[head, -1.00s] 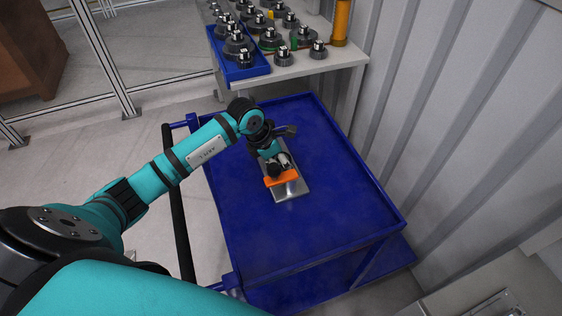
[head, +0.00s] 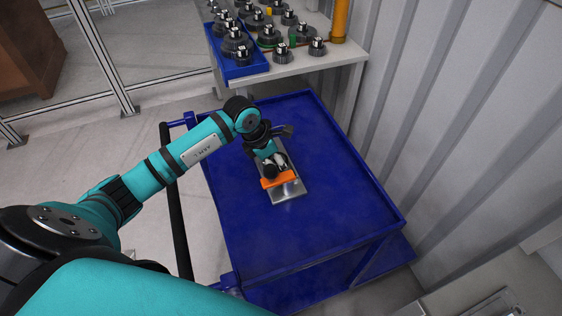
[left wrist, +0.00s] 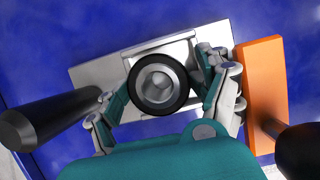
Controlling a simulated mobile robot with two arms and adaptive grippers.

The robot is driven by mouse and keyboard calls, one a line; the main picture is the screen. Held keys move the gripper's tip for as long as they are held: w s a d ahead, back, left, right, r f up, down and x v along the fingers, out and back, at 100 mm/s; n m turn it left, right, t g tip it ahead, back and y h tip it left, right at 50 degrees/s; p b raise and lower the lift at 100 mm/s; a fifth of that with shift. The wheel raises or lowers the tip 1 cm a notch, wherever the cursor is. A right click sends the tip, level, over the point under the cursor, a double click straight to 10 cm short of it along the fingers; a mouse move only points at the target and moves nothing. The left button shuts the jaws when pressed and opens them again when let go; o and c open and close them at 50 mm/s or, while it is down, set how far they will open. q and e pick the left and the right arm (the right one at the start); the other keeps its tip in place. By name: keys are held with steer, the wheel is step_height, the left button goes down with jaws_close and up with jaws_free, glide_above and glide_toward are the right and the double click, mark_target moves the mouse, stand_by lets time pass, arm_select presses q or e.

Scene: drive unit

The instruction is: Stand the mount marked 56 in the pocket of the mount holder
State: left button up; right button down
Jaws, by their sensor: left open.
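The mount holder (head: 288,193) is a silver metal plate lying on the blue cart top, and it also shows in the left wrist view (left wrist: 95,72). A round mount (left wrist: 160,84) with a black ring and silver centre is seen end-on over the holder's middle. No number is readable on it, and I cannot tell how deep it sits in the pocket. My left gripper (left wrist: 163,92) is open, its fingers on either side of the mount; contact is unclear. In the head view the gripper (head: 272,163) hides most of the mount. My right gripper is not in view.
An orange block (head: 278,180) is at the gripper, beside the holder. The blue cart (head: 330,200) is bare around the holder. A table (head: 345,60) behind carries several dark mounts, some in a blue tray (head: 247,71). A corrugated wall (head: 450,130) stands right.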

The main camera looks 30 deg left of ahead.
arm_select(q)
steer(key=v, duration=1.1)
steer(key=shift+w, duration=0.2)
steer(key=shift+d+r, duration=0.1)
steer(key=shift+r, duration=0.15)
step_height(320, 180, up, 7)
steer(key=p, duration=0.4)
steer(key=shift+f, duration=0.1)
